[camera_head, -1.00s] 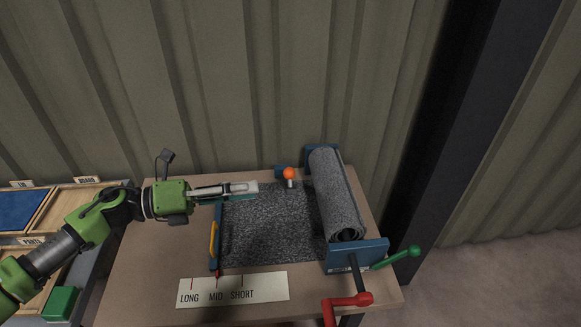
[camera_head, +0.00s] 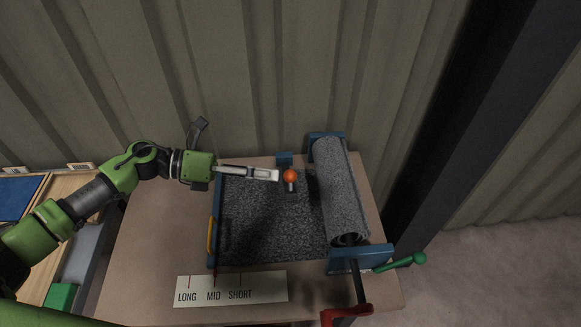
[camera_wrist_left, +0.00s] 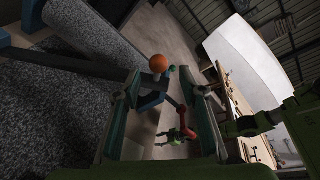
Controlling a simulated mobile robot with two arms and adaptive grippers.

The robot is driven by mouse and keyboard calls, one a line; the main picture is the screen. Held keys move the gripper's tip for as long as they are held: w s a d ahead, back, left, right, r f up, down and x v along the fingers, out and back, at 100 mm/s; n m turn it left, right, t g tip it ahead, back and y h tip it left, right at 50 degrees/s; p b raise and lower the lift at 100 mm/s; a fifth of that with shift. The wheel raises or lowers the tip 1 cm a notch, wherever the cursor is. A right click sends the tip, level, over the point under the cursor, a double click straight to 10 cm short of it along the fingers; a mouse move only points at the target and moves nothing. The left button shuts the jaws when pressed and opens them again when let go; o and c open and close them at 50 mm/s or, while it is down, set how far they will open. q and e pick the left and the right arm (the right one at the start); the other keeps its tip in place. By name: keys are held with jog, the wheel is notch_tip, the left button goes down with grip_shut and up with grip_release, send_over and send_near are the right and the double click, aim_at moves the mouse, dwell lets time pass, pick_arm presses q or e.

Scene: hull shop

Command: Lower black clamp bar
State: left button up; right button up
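An orange ball knob (camera_head: 290,176) stands on a short grey stem near the far edge of the grey fabric, in front of a blue bracket (camera_head: 284,158). In the left wrist view a dark bar (camera_wrist_left: 85,65) runs from the left toward the orange knob (camera_wrist_left: 157,63); I take it for the black clamp bar. In the head view the bar is hard to make out. My left gripper (camera_head: 277,175) is just left of the knob. In the left wrist view its two fingers (camera_wrist_left: 160,100) are apart, with the knob ahead between them. My right gripper is out of view.
A grey fabric roll (camera_head: 340,190) lies at the right of the table in blue end brackets. A green handle (camera_head: 408,261) and a red crank (camera_head: 346,314) stick out there. A LONG/MID/SHORT label (camera_head: 232,289) lies at the front. Trays stand at the left.

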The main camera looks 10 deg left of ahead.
aim_at(290, 177)
pick_arm(q)
jog(key=p+x, duration=0.2)
jog(key=x, duration=0.4)
jog(key=shift+w, duration=0.15)
jog(key=shift+d+f, duration=0.1)
jog(key=shift+c, duration=0.5)
jog(key=shift+f, duration=0.1)
grip_shut()
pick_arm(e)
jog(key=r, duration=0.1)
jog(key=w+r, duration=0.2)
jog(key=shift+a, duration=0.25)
